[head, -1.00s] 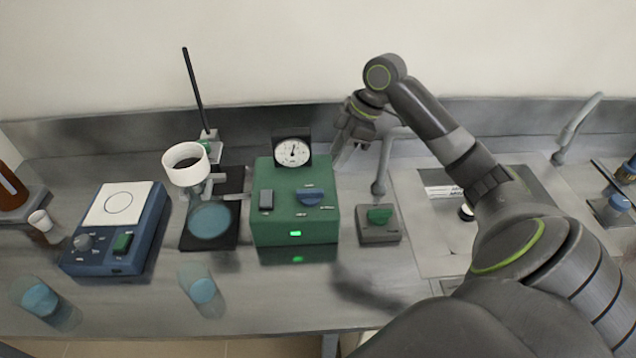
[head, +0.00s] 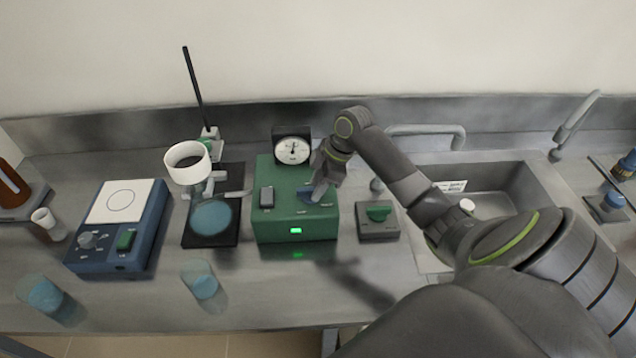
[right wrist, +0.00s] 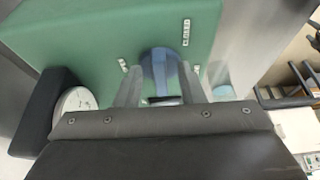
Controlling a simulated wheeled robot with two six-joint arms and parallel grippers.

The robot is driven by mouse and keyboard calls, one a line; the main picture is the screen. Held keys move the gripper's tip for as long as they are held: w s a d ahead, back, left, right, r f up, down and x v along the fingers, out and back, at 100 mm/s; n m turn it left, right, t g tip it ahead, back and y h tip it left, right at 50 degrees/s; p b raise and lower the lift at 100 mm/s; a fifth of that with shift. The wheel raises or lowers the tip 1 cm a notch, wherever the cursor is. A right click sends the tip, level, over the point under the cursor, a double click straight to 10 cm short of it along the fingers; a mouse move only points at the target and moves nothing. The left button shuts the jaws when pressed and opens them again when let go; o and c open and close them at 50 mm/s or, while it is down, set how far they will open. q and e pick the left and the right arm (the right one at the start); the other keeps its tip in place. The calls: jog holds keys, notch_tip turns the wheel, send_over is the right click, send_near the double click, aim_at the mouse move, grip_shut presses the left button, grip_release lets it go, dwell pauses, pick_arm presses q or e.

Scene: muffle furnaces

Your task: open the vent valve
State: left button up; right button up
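The green box (head: 283,222) stands mid-bench with a blue knob (head: 304,194) on its top. Several small labels sit around the knob. My right gripper (head: 318,192) is at the knob and hides part of it in the head view. In the right wrist view the blue knob (right wrist: 160,68) lies between the two fingers of my right gripper (right wrist: 161,92). The fingers are apart, one on each side of it; I cannot tell whether they touch it. My left gripper is out of view.
The green box also carries a round gauge (head: 292,148) and a grey switch (head: 267,196). To its right is a small grey box (head: 377,231) with a green knob, then a sink. To its left are a filter funnel stand (head: 210,240) and a blue stirrer (head: 110,262).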

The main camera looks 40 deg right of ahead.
jog(key=shift+c, duration=0.3)
grip_shut()
